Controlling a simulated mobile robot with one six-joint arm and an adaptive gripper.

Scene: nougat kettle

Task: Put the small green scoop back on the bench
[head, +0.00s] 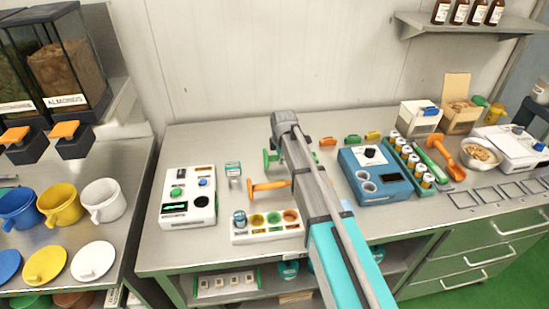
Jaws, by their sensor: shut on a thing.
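My gripper (274,146) is over the back middle of the bench (215,140), at the far end of my arm, and it is largely hidden by my wrist. It is shut on a small green thing (270,158), which looks like the small green scoop. Only part of this shows, left of my arm. I cannot tell whether it touches the bench.
An orange tool (268,186) and a white tray of coloured cups (250,236) are near my arm. A white device (188,197) is left, a blue device (375,178) right. Small orange, green and yellow pieces (352,139) line the back. The back left bench is clear.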

